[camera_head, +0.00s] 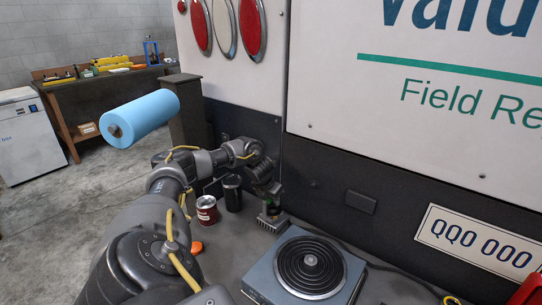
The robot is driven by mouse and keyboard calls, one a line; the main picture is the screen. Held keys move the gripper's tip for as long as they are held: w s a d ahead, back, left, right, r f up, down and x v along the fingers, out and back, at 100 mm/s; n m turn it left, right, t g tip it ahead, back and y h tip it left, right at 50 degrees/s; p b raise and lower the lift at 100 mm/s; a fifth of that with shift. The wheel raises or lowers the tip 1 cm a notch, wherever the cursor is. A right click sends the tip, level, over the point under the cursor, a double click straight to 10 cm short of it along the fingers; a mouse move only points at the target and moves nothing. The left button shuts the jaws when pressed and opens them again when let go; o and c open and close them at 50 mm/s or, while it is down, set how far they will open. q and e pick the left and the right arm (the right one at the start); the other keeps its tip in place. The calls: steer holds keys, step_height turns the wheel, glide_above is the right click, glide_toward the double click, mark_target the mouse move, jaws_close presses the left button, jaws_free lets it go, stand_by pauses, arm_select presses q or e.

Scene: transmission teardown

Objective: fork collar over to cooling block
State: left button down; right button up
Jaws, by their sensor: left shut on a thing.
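My left gripper (271,201) points down at the back of the bench, right of the cups. It is shut on a small dark part, probably the fork collar (272,209), mostly hidden between the fingers. Directly below is a small grey finned block, which looks like the cooling block (272,224). The held part is just above or touching the block; I cannot tell which. My right gripper is out of view.
A hot plate (310,265) with a coiled top stands just right of the block. A red can (206,210) and a dark cup (232,193) stand left of the gripper. An orange item (196,248) lies nearer. The dark panelled wall (350,190) rises close behind.

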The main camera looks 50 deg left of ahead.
arm_select(q)
steer(key=shift+f, duration=0.85)
steer(key=shift+s, duration=0.15)
steer(key=s+d+p, duration=0.1)
steer(key=s+d, duration=0.2)
steer(key=s, duration=0.4)
steer(key=shift+s+r, duration=0.4)
stand_by(0.9)
